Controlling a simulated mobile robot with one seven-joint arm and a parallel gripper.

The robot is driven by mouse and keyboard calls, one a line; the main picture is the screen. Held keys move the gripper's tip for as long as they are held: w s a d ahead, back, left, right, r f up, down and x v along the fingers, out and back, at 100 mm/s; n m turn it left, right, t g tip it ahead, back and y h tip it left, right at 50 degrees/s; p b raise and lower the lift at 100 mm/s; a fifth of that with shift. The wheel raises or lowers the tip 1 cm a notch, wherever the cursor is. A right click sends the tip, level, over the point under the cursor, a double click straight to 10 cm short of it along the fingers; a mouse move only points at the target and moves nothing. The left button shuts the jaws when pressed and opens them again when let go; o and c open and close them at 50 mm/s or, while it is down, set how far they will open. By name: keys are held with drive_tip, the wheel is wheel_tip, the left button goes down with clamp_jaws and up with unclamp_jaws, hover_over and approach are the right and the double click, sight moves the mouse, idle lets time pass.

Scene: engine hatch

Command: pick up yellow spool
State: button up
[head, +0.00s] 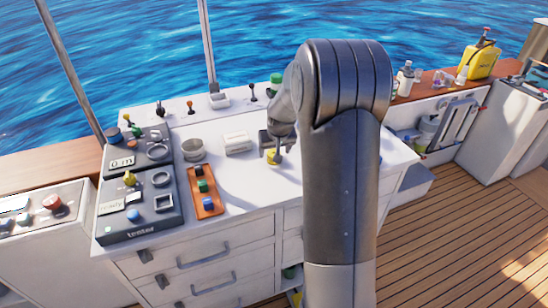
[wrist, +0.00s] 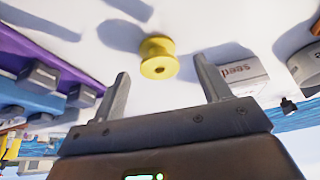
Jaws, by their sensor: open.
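The yellow spool (head: 272,158) stands on the white counter top (head: 237,178), just below my gripper (head: 277,142) in the head view. In the wrist view the spool (wrist: 158,57) is in the upper middle, its round end with a dark centre hole facing the camera. My gripper (wrist: 162,72) is open and empty. Its two fingers are spread to either side of the spool, which lies slightly beyond the fingertips. I cannot tell how much height is left between them. My arm hides part of the counter right of the spool in the head view.
A white box (head: 237,143) and a round grey container (head: 193,149) stand left of the spool. An orange tray (head: 207,207) with coloured pieces and a dark tester panel (head: 138,210) lie further left.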

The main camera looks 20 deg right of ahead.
drive_tip(key=shift+x, duration=1.75)
drive_tip(key=shift+d, duration=0.1)
drive_tip(key=shift+c, duration=0.3)
drive_tip(key=c, duration=1)
drive_tip(key=shift+r, duration=0.15)
